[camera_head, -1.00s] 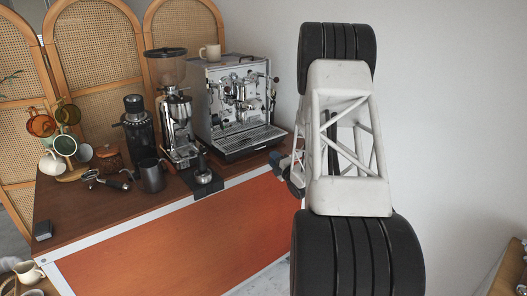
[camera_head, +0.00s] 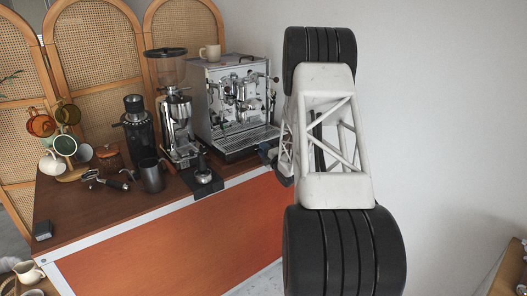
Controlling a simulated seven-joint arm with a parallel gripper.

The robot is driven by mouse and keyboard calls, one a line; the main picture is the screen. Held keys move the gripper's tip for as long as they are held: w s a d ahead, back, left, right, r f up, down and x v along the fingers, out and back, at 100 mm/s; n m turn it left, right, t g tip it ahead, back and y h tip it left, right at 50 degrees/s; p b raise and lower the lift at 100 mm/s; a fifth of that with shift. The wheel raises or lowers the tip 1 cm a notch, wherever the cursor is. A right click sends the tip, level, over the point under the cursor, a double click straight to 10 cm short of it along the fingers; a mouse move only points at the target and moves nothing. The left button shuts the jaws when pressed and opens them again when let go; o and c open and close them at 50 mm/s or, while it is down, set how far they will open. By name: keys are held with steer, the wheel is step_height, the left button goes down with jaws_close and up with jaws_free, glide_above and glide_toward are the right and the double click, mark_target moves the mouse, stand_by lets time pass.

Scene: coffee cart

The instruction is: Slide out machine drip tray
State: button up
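The chrome espresso machine (camera_head: 240,95) stands at the back right of the cart's wooden top. Its drip tray (camera_head: 244,141), a dark slotted grille with a metal front, sits in the machine's base and looks fully in place. My arm fills the right of the view, its white lattice link upright between two black ribbed joints. The end of my arm (camera_head: 268,152) shows only as a small dark part beside the tray's right front corner. The fingers are hidden behind my arm, so I cannot tell their opening or whether they touch the tray.
The grinder (camera_head: 175,115) stands just left of the machine, with a tamper (camera_head: 203,171) on a dark mat in front. A beige cup (camera_head: 210,53) sits on top of the machine. Space before the cart's orange front is clear.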

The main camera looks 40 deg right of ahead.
steer(key=shift+c, duration=0.3)
jaws_close()
steer(key=shift+s, duration=0.15)
steer(key=s, duration=0.7)
steer(key=shift+s, duration=0.35)
steer(key=shift+o, duration=0.3)
jaws_free()
steer(key=shift+s, duration=0.2)
